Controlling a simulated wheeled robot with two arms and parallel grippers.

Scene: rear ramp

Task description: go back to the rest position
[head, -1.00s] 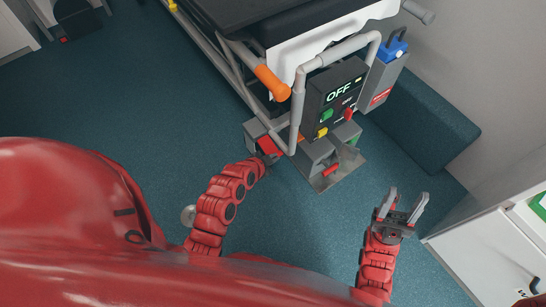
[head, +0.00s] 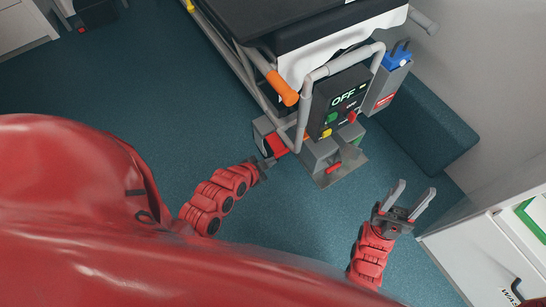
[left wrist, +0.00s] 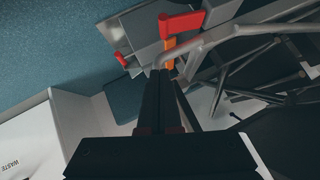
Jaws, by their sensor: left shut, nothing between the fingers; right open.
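My left gripper (head: 266,163) is shut and empty, low beside the red pedal (head: 275,147) at the foot of the wheeled stretcher. I cannot tell whether its tips touch the pedal. In the left wrist view its dark fingers (left wrist: 160,92) lie together, pointing towards the stretcher's base, with the red pedal (left wrist: 182,25) beyond them. My right gripper (head: 405,205) is open and empty, above the floor at the right, clear of everything.
The stretcher's orange handle (head: 281,88) and a control box (head: 338,103) reading OFF stand ahead. A second red lever (head: 334,168) sits on a grey floor plate. A teal bench (head: 425,130) and a white cabinet (head: 480,250) are at the right. The floor (head: 100,80) at the left is free.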

